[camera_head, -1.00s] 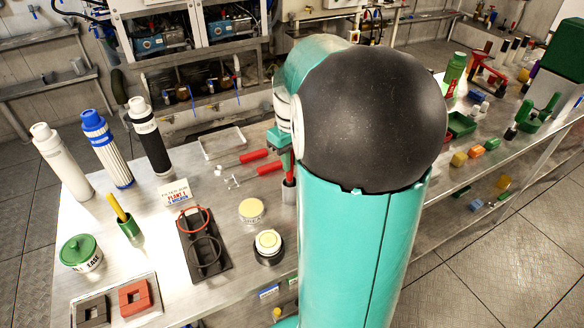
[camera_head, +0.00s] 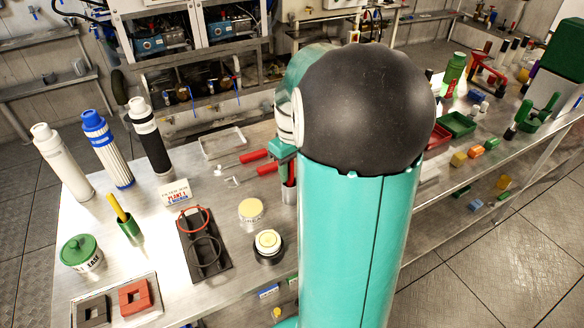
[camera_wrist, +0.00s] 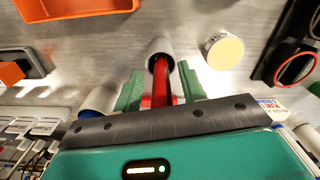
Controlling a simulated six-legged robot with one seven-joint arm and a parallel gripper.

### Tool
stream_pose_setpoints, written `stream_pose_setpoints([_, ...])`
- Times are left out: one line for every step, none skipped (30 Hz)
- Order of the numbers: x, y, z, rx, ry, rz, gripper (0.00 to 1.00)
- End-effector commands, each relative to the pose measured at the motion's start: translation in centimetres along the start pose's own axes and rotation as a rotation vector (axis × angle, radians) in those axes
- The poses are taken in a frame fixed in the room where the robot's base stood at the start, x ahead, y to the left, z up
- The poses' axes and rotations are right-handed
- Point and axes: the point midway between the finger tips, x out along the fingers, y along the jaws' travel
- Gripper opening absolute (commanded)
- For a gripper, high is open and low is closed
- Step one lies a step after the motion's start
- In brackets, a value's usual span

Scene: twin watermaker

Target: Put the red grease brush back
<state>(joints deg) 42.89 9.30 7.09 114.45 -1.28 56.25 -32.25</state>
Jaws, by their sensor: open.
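The red grease brush (camera_wrist: 160,88) shows as a red handle standing in a grey metal cup (camera_wrist: 160,50) in the wrist view. My gripper (camera_wrist: 158,85) is open, with one green finger on each side of the red handle and a gap visible on both sides. In the head view the red handle (camera_head: 291,172) rises from the cup (camera_head: 289,195) beside my arm. The brush's lower end is hidden in the cup. My arm covers part of the gripper there.
A green cup (camera_head: 130,228) with a yellow-handled brush stands at the left. Red-handled tools (camera_head: 255,156) lie just left of my gripper. Tall filters (camera_head: 105,148) stand at the back left.

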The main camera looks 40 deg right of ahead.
Motion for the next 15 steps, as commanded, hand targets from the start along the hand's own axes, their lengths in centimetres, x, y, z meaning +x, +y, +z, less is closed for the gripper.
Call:
stream_pose_setpoints([-0.2,0.0,0.0,0.000,0.001,0.001,0.41])
stream_pose_setpoints([-0.5,0.0,0.0,0.000,0.002,0.001,0.41])
stream_pose_setpoints([-0.8,0.1,-0.1,0.000,0.003,0.002,0.41])
stream_pose_setpoints([-1.2,0.1,-0.1,0.000,0.004,0.003,0.41])
stream_pose_setpoints([-1.7,0.0,-0.1,0.000,0.004,0.003,0.41])
stream_pose_setpoints([-2.4,0.0,-0.1,0.000,0.005,0.003,0.41])
stream_pose_setpoints([-2.9,0.0,-0.1,-0.001,0.005,0.003,0.41])
stream_pose_setpoints([-3.5,0.0,-0.1,-0.001,0.005,0.003,0.41])
stream_pose_setpoints([-4.4,0.1,-0.1,0.000,0.005,0.004,0.41])
stream_pose_setpoints([-5.1,0.1,-0.1,0.000,0.005,0.004,0.41])
stream_pose_setpoints([-5.8,0.1,-0.1,0.000,0.005,0.004,0.41])
stream_pose_setpoints([-6.7,0.0,-0.1,-0.001,0.005,0.004,0.41])
stream_pose_setpoints([-7.3,0.0,-0.1,-0.001,0.004,0.003,0.41])
stream_pose_setpoints([-8.0,0.0,-0.1,-0.001,0.005,0.004,0.41])
stream_pose_setpoints([-8.8,0.0,-0.1,-0.001,0.004,0.003,0.41])
